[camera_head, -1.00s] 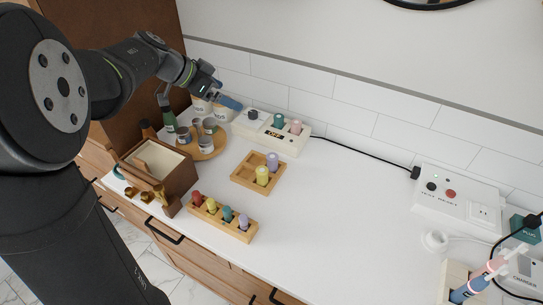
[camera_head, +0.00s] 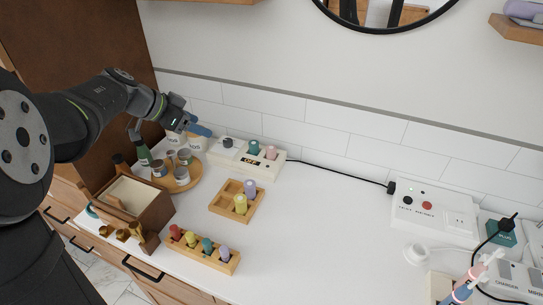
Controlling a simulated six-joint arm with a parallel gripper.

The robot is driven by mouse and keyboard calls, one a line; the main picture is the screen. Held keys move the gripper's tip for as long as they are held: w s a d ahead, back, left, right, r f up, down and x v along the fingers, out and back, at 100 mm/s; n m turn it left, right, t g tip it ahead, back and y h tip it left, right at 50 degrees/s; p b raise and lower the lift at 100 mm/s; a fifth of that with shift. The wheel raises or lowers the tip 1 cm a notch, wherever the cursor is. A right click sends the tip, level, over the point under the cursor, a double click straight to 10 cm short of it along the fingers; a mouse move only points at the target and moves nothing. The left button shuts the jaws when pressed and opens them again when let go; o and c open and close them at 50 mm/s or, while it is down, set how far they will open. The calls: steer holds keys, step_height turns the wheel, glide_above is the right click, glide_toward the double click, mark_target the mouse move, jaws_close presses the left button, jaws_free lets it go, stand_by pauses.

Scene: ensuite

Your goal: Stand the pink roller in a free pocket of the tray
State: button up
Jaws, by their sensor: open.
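The pink roller (camera_head: 270,152) stands in the white heater unit (camera_head: 236,156) by the back wall, right of a teal roller (camera_head: 254,147). The wooden tray (camera_head: 217,210) lies on the counter in front of the heater. A yellow roller (camera_head: 240,204) and a lavender roller (camera_head: 250,187) stand in its right-hand pockets; the left-hand pockets look empty. My gripper (camera_head: 200,130), with blue fingers, is open and empty, above and left of the heater, apart from both rollers there.
A wooden rack (camera_head: 212,262) with several coloured rollers lies at the counter's front edge. A wooden box (camera_head: 132,200) and a round board of jars (camera_head: 184,182) stand left. A switch and socket box (camera_head: 433,217) is at right. The middle counter is clear.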

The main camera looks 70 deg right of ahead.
steer(key=c, duration=0.3)
steer(key=shift+c, duration=0.2)
steer(key=n+t+h, duration=0.2)
steer(key=n+h, duration=0.1)
steer(key=n, duration=0.1)
glide_toward(270, 149)
steer(key=x, duration=1.1)
steer(key=shift+f, duration=0.1)
steer(key=c, duration=0.7)
steer(key=shift+c, duration=0.2)
